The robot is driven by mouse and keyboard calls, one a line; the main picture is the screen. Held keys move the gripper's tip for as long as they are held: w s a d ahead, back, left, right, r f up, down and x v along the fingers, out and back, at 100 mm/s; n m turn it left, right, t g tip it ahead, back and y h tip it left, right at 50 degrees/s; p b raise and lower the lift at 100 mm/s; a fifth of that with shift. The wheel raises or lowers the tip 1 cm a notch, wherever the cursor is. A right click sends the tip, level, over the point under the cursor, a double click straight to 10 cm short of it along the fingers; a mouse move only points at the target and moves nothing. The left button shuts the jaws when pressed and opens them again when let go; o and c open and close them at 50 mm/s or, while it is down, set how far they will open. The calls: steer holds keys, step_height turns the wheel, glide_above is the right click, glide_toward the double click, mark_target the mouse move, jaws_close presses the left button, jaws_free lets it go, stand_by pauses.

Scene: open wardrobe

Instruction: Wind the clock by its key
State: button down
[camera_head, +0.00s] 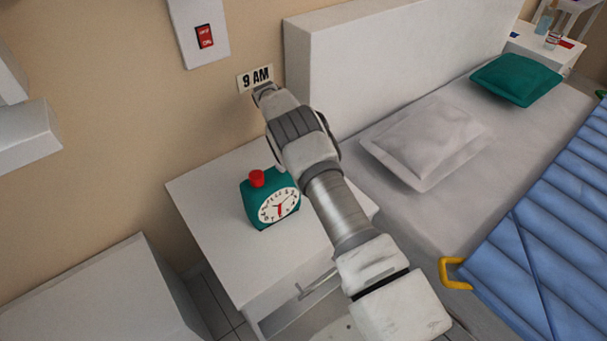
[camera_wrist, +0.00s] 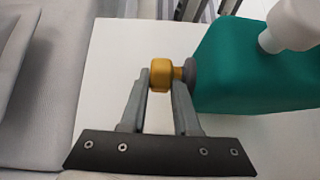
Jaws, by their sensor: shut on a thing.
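The teal clock (camera_head: 256,206) stands upright on the white nightstand, with a red knob on top and a white dial facing the camera. Its teal body (camera_wrist: 240,80) fills the upper right of the wrist view. The yellow key (camera_wrist: 160,75) sticks out from the clock's side on a grey round collar. My gripper (camera_wrist: 163,78) is shut on the key, one finger on each side of it. In the head view my arm hides the key, and I cannot make out the fingers there.
The nightstand (camera_head: 205,190) has bare top around the clock. The bed with a grey pillow (camera_head: 425,140) stands close on the right. A drawer handle (camera_head: 315,285) projects in front.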

steer(key=shift+a, duration=0.1)
steer(key=c, duration=0.9)
jaws_free()
steer(key=shift+s, duration=0.1)
steer(key=r+p, duration=0.1)
steer(key=r, duration=0.1)
steer(key=r+p, duration=0.1)
steer(key=r, duration=0.1)
steer(key=shift+d+r, duration=0.2)
steer(key=shift+r, duration=0.15)
steer(key=s+d+r+p, duration=0.1)
steer(key=d+r, duration=0.1)
steer(key=d, duration=0.1)
steer(key=s+d+r+p, duration=0.1)
steer(key=d+r, duration=0.1)
steer(key=d, duration=0.2)
steer(key=s+d+r+p, duration=0.1)
steer(key=s+d+r, duration=0.1)
steer(key=d, duration=0.1)
steer(key=shift+d+r, duration=0.1)
steer(key=shift+d, duration=0.2)
steer(key=shift+w, duration=0.1)
